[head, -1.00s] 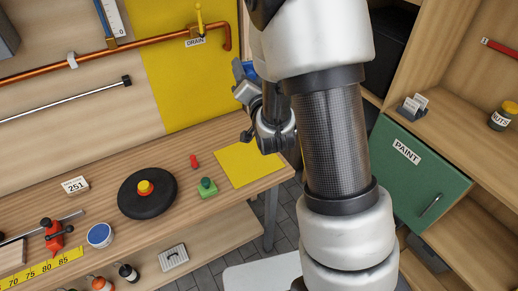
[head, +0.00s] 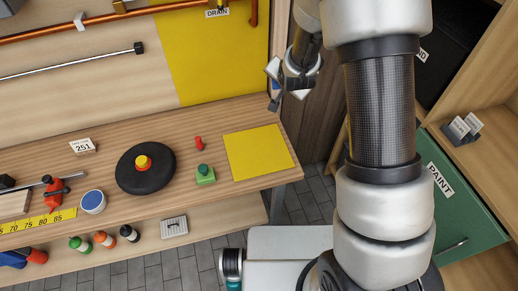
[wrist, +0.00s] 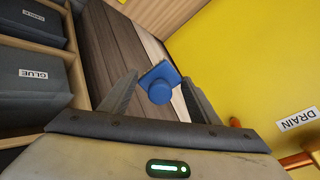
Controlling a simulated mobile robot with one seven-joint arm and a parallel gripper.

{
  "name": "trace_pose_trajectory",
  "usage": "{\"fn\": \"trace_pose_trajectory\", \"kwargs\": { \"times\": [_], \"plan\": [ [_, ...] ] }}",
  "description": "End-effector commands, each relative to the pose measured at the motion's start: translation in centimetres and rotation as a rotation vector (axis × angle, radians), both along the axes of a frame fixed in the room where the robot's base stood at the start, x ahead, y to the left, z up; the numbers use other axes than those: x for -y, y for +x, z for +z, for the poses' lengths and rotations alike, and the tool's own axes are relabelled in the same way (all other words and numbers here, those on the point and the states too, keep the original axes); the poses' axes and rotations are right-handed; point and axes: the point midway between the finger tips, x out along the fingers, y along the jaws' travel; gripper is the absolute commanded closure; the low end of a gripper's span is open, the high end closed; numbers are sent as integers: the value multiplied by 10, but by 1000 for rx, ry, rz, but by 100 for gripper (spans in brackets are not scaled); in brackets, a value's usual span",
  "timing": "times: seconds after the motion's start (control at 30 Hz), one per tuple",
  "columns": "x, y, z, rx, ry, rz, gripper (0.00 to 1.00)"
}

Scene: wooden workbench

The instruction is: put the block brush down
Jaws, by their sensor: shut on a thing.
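My gripper (head: 276,98) is shut on the block brush (wrist: 160,88), a blue block with a round blue knob, held between the fingertips in the wrist view. In the head view only a small bit of blue shows at the gripper, and my wrist hides most of it. The brush's underside is hidden. My gripper appears in the air above the far right part of the workbench (head: 110,133), behind the yellow sheet (head: 258,152) in the picture. I cannot tell its exact height.
The yellow sheet is bare. A copper pipe (head: 130,13) crosses the back wall. Shelves stand at the right.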

Motion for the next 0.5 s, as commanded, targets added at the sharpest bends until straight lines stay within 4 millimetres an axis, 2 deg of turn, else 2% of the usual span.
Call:
{"fn": "trace_pose_trajectory", "kwargs": {
  "times": [0.07, 0.2, 0.3, 0.5],
  "plan": [
    [-14, -7, -18, -147, -9, 19, 62],
    [-37, -34, -47, -417, -37, 54, 62],
    [-53, -59, -59, -579, -61, 81, 62],
    [-74, -104, -64, -780, -100, 120, 62]
  ]
}}
